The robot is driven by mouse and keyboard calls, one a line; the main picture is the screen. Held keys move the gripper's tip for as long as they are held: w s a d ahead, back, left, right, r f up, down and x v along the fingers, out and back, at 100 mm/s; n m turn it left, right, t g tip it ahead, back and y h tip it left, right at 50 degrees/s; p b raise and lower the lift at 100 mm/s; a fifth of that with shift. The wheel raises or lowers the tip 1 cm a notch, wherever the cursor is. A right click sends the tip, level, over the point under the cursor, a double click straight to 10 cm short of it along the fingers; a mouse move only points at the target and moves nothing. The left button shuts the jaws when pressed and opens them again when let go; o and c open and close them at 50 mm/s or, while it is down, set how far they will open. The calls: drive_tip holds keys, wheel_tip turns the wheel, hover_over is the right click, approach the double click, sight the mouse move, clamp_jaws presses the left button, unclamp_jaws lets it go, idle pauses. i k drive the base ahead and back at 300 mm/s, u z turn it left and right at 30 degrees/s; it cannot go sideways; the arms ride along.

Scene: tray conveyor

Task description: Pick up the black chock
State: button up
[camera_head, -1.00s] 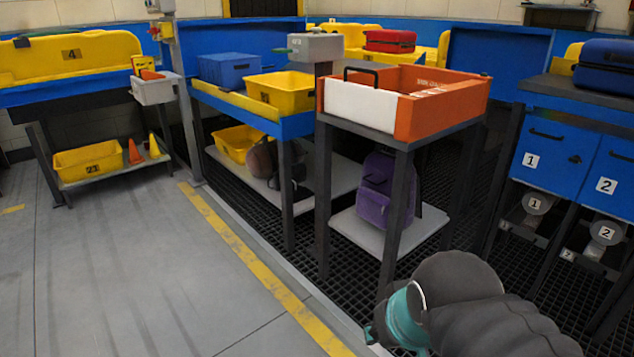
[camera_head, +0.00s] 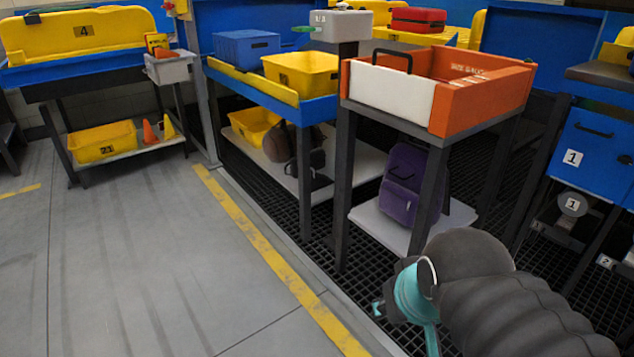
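I cannot make out the black chock for certain. A small dark object (camera_head: 33,18) lies on top of the yellow tray marked 4 at the far left, too small to identify. Another dark shape (camera_head: 318,182) sits on the low shelf under the blue table, beside a brown rounded bag (camera_head: 280,142); its kind is unclear. My arm, in a dark ribbed cover with a teal band, fills the lower right.
An orange and white tray (camera_head: 480,105) tops a dark stand, with a purple backpack (camera_head: 402,185) below. A blue bin (camera_head: 246,48) and yellow bin (camera_head: 302,72) stand on the blue table. Blue numbered lockers (camera_head: 582,145) are right. Grey floor at left is clear.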

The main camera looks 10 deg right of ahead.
sight(318, 180)
drive_tip(key=u, duration=0.35)
drive_tip(key=i, duration=0.45)
drive_tip(key=u, duration=0.85)
drive_tip(key=i, duration=1)
drive_tip(key=z, duration=0.55)
drive_tip(key=i, duration=1)
drive_tip(key=z, duration=0.9)
